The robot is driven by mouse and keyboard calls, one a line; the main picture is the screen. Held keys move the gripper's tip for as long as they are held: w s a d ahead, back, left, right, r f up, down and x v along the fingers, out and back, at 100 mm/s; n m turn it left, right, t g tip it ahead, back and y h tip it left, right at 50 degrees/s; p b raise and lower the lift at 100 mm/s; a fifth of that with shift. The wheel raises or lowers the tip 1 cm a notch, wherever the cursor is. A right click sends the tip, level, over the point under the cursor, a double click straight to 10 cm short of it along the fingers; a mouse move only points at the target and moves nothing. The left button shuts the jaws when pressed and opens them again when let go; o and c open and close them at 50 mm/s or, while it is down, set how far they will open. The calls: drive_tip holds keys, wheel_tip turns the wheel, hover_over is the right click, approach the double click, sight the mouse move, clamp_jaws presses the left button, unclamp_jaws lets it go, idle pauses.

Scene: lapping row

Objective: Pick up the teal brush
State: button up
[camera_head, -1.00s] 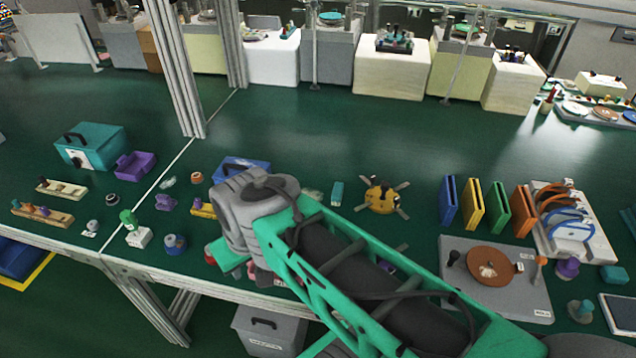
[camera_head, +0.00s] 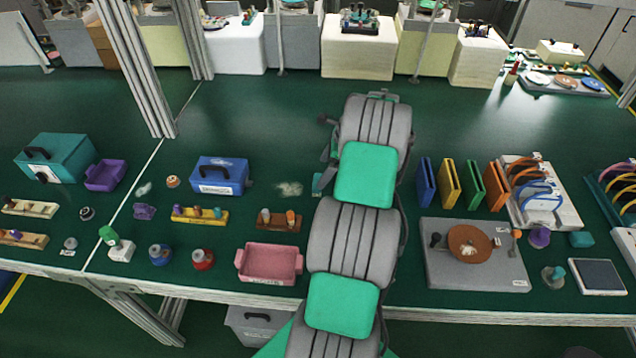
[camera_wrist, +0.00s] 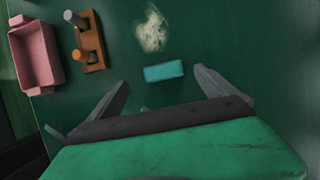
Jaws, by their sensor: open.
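The teal brush (camera_wrist: 164,71) is a small teal block lying on the green bench top in the wrist view. In the head view only a teal sliver of it (camera_head: 317,184) shows beside my arm, which hides the rest. My gripper (camera_wrist: 161,78) is open and empty in the wrist view, one finger on each side of the brush in the picture, with the brush near fingertip level. I cannot tell the height gap. In the head view the fingers are mostly hidden by my arm.
A brown peg holder (camera_wrist: 88,45) and a pink tray (camera_wrist: 37,55) lie left of the brush, with a whitish smudge (camera_wrist: 152,30) above it. A blue toolbox (camera_head: 220,175) stands further left. Coloured upright plates (camera_head: 449,184) and a grey lapping plate (camera_head: 480,280) are on the right.

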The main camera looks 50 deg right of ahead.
sight(314, 180)
drive_tip(key=x, duration=0.2)
drive_tip(key=p+x, duration=0.1)
drive_tip(key=x, duration=0.4)
drive_tip(key=shift+d+f, duration=0.3)
drive_tip(key=shift+d, duration=0.05)
drive_tip(key=c, duration=1.5)
drive_tip(key=shift+o, duration=0.2)
drive_tip(key=shift+r, duration=0.1)
wheel_tip(314, 180, up, 3)
drive_tip(key=shift+d+r+b, duration=0.1)
drive_tip(key=shift+b, duration=0.45)
drive_tip(key=s+a+r+b, duration=0.1)
drive_tip(key=s+a+r, duration=0.2)
drive_tip(key=a, duration=0.3)
drive_tip(key=s+a+r, duration=0.2)
drive_tip(key=a+r, duration=0.4)
drive_tip(key=a, duration=0.1)
drive_tip(key=shift+s+r+b, duration=0.35)
drive_tip(key=shift+s+b, duration=0.05)
